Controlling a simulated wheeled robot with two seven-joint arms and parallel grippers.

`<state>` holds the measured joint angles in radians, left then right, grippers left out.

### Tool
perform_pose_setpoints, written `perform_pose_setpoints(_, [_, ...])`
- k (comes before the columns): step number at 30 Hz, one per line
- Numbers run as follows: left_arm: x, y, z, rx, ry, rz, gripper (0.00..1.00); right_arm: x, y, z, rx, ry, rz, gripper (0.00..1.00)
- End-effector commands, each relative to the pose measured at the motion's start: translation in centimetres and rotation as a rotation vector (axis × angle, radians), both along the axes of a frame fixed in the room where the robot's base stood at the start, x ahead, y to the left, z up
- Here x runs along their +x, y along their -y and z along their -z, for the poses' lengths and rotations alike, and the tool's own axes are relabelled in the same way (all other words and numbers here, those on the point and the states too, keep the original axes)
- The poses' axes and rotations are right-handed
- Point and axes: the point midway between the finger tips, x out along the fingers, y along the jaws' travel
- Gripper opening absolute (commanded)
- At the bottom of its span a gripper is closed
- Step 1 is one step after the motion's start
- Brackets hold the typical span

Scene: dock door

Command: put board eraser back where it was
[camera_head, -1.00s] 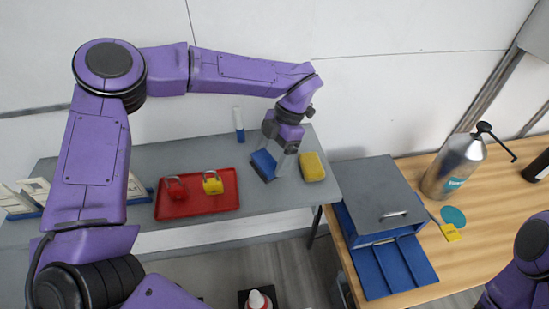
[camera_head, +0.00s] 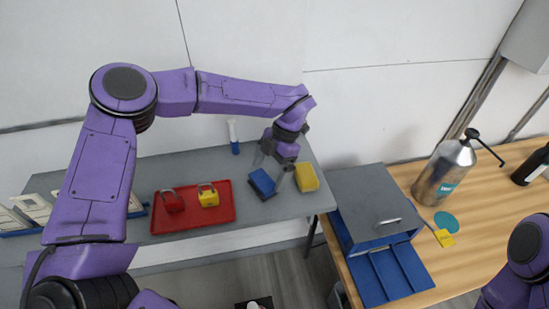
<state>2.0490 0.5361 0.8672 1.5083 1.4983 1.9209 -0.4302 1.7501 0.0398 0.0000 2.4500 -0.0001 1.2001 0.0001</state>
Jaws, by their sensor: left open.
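The board eraser (camera_head: 262,182), a blue block with a dark base, lies on the grey shelf table between the red tray and a yellow sponge-like block (camera_head: 306,178). My left gripper (camera_head: 273,167) is open just behind and above the eraser, with its pale fingers apart. One finger overlaps the eraser's right side in the picture; I cannot tell if it touches. My right arm shows only at the lower right edge, and its gripper is out of view.
A red tray (camera_head: 160,223) with a red padlock (camera_head: 172,201) and a yellow padlock (camera_head: 208,196) is left of the eraser. A white and blue marker-like bottle (camera_head: 233,137) stands behind. A grey and blue box (camera_head: 372,205) and a metal canister (camera_head: 444,172) occupy the wooden bench.

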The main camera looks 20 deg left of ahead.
Motion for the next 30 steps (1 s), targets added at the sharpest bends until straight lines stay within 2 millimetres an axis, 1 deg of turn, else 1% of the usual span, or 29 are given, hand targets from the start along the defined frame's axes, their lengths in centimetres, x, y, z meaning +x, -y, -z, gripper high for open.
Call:
perform_pose_setpoints(1, [0.4,0.3,-0.7,0.0,0.007,0.001,1.0,0.0,0.0,0.8,0.0,0.0,0.0,0.43])
perform_pose_setpoints(6, [2.0,1.2,-4.9,0.002,0.008,0.0,1.0,0.0,0.0,1.9,0.0,0.0,0.0,0.43])
perform_pose_setpoints(9, [2.7,1.6,-7.1,0.002,0.006,0.0,1.0,0.0,0.0,2.2,0.0,0.0,0.0,0.43])
perform_pose_setpoints(12, [3.2,1.9,-8.6,0.001,0.003,0.001,1.0,0.0,0.0,2.2,0.0,0.0,0.0,0.43])
perform_pose_setpoints(15, [3.4,2.0,-9.4,0.0,0.002,0.002,1.0,0.0,0.0,2.2,0.0,0.0,0.0,0.43])
perform_pose_setpoints(17, [3.4,2.0,-9.6,0.0,0.002,0.0,1.0,0.0,0.0,2.2,0.0,0.0,0.0,0.43])
perform_pose_setpoints(30, [3.4,2.0,-9.5,0.0,0.001,0.001,1.0,0.0,0.0,2.2,0.0,0.0,0.0,0.43])
